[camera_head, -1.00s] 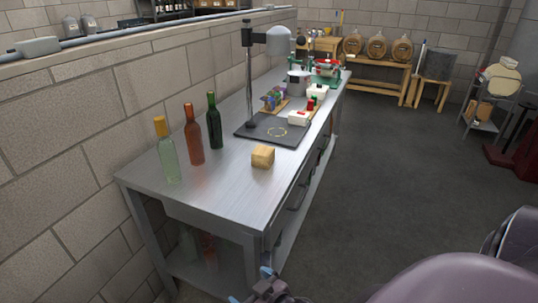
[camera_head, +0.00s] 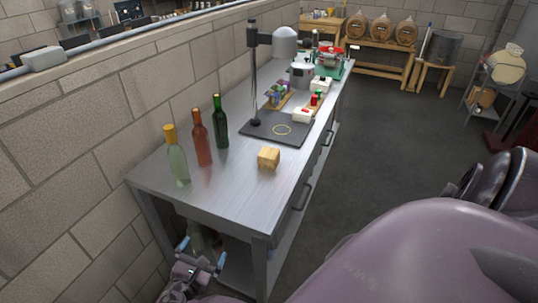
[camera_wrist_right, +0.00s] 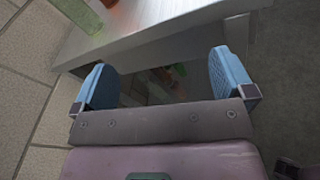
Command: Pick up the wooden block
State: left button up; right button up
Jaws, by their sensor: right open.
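The wooden block (camera_head: 268,157) is a small light-brown cube on the metal workbench (camera_head: 225,195), near the edge on the aisle side. It is not in the right wrist view. My right gripper (camera_head: 202,251) is low in front of the bench's near end, below the top, well apart from the block. In the right wrist view its two blue fingers (camera_wrist_right: 164,75) are wide apart with nothing between them. My left gripper is not in view.
A clear yellow-topped bottle (camera_head: 177,160), a red bottle (camera_head: 201,140) and a dark green bottle (camera_head: 220,125) stand left of the block. A black stand base (camera_head: 265,130) lies behind it. Bare bench top lies in front. A block wall borders the left.

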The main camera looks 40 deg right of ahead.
aim_at(268, 158)
jog(key=i+l, duration=0.1)
jog(key=l, duration=0.25)
jog(key=i+l, duration=0.1)
jog(key=l, duration=0.2)
jog(key=i+l, duration=0.15)
jog(key=l, duration=0.2)
jog(key=i+l, duration=0.1)
jog(key=l, duration=0.25)
